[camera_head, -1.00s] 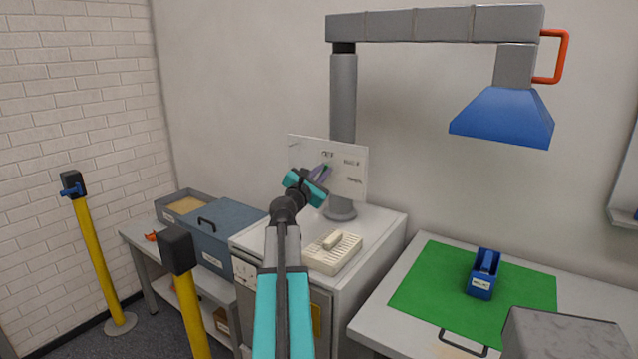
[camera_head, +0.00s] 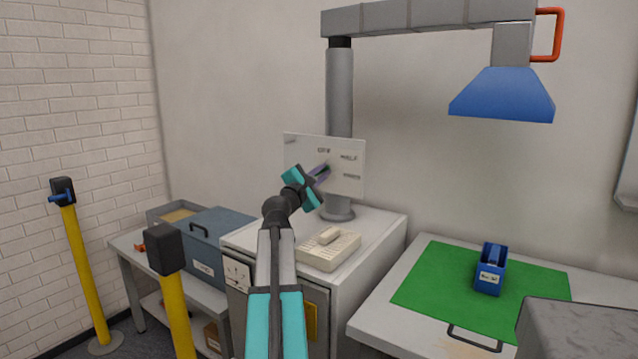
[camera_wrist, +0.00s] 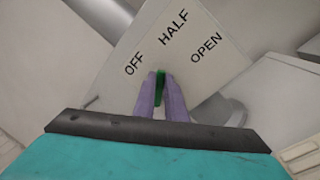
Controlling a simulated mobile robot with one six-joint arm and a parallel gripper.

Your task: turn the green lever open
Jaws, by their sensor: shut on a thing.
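The green lever (camera_wrist: 160,86) shows in the wrist view as a narrow green strip between the two purple fingers of my gripper (camera_wrist: 160,92). My gripper is shut on it. The lever sits in front of a white panel (camera_wrist: 215,75) marked OFF, HALF and OPEN. Its visible end lies below and between the OFF and HALF words, with OPEN farther right; its base is hidden by the fingers. In the head view my gripper (camera_head: 320,172) reaches the upright white panel (camera_head: 348,182), and the lever is too small to make out.
A grey post (camera_head: 339,95) rises behind the panel to an arm with a blue hood (camera_head: 502,97). A beige device (camera_head: 330,252) lies on the white cabinet (camera_head: 375,240) below. A blue-grey box (camera_head: 222,228) stands left, with yellow posts (camera_head: 83,265) nearer.

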